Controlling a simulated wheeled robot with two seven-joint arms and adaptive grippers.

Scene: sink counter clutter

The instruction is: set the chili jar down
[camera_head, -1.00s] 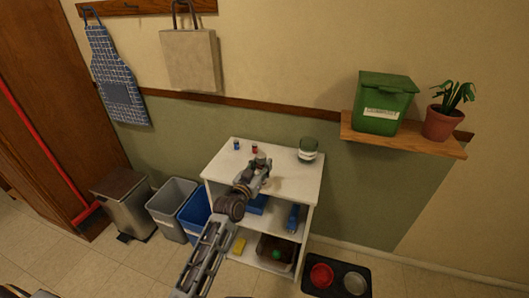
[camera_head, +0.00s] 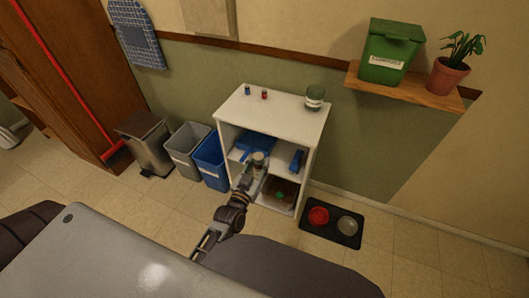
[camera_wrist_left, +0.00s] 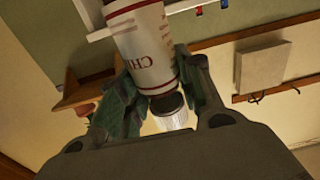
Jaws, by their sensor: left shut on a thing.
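In the left wrist view the jar (camera_wrist_left: 143,42) shows a white body with dark red bands and part of a red "CHI" label. My left gripper (camera_head: 254,172) is shut on it; its two fingers flank the jar in the left wrist view (camera_wrist_left: 157,85). Whether the jar touches the shelf cannot be told. My right gripper is not in view.
The white shelf unit (camera_head: 275,113) has a green jar (camera_head: 315,98) and two small bottles on top. A blue item (camera_head: 297,159) lies at the middle level's right. A blue bin (camera_head: 210,162) stands left; a bowl mat (camera_head: 331,236) lies right.

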